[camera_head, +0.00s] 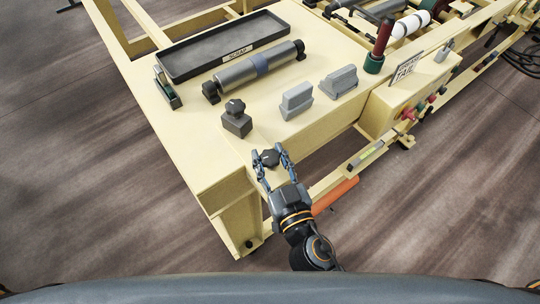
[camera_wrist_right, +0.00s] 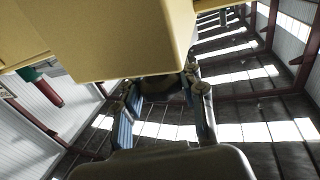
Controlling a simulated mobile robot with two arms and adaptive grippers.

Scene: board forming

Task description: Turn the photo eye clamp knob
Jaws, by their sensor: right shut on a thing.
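My right gripper (camera_head: 270,156) reaches up from the bottom of the head view to the front side of the cream machine frame. Its two fingers are shut around a dark knob (camera_head: 269,158), one finger on each side. In the right wrist view, the fingers of my right gripper (camera_wrist_right: 165,92) stand on either side of a dark round shape, partly hidden below a cream beam. A similar dark knob on a square block (camera_head: 236,121) stands on the frame top, apart from the gripper. My left gripper is not in view.
The cream frame top (camera_head: 205,150) carries a black scrap tray (camera_head: 222,46), a grey roller (camera_head: 255,68) and two grey blocks (camera_head: 297,100). A control box (camera_head: 408,98) with coloured buttons is at right. An orange cylinder (camera_head: 335,196) lies close right of my right wrist.

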